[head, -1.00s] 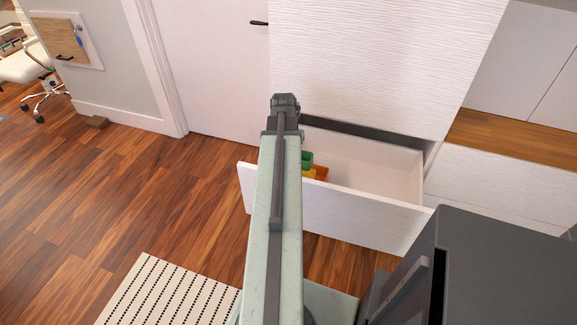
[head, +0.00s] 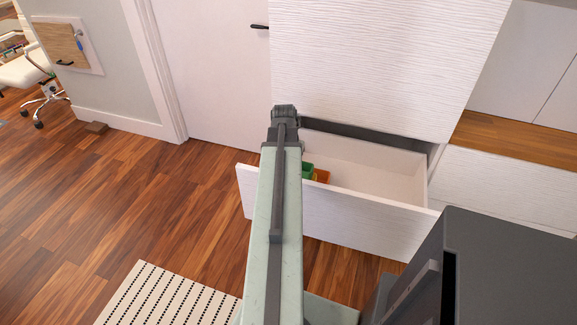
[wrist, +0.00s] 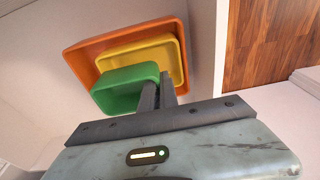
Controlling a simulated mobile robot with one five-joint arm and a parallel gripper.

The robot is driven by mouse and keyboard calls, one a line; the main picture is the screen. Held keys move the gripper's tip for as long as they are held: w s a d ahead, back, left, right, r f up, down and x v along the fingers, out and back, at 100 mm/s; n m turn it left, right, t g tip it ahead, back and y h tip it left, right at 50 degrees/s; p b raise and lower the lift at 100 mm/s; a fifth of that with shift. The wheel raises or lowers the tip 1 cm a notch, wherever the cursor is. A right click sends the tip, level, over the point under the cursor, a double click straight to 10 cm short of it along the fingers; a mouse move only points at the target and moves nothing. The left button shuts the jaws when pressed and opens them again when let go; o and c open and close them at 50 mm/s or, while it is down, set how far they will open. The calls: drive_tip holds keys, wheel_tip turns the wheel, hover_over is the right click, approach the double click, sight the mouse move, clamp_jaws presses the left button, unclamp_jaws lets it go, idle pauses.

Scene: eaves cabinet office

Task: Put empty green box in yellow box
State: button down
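The green box (wrist: 119,90) is small and open-topped, and looks empty. It overlaps the lower left of the yellow box (wrist: 170,55) in the wrist view; I cannot tell whether it rests inside or hangs just above. The yellow box sits within the larger orange box (wrist: 107,44). My gripper (wrist: 159,80) has its two dark fingers close together at the green box's right wall, appearing shut on it. In the head view, the green box (head: 308,170) and orange box (head: 322,176) show low in the drawer, partly hidden by my arm.
The boxes are in an open white drawer (head: 335,213) with its front panel towards me. The drawer's right part is empty. A dark grey cabinet (head: 510,265) stands at the lower right. A striped rug (head: 165,295) lies on the wooden floor at the lower left.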

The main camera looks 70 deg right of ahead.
drive_tip(key=shift+f+b, duration=2.4)
drive_tip(key=shift+f, duration=0.35)
drive_tip(key=c, duration=1.6)
unclamp_jaws()
drive_tip(key=shift+o, duration=0.2)
drive_tip(key=shift+r, duration=0.15)
drive_tip(key=r+p, duration=0.2)
drive_tip(key=a+r+p, duration=0.1)
drive_tip(key=r+p, duration=0.4)
drive_tip(key=p, duration=0.1)
drive_tip(key=shift+a+r, duration=0.15)
drive_tip(key=shift+r, duration=0.2)
drive_tip(key=shift+f, duration=0.1)
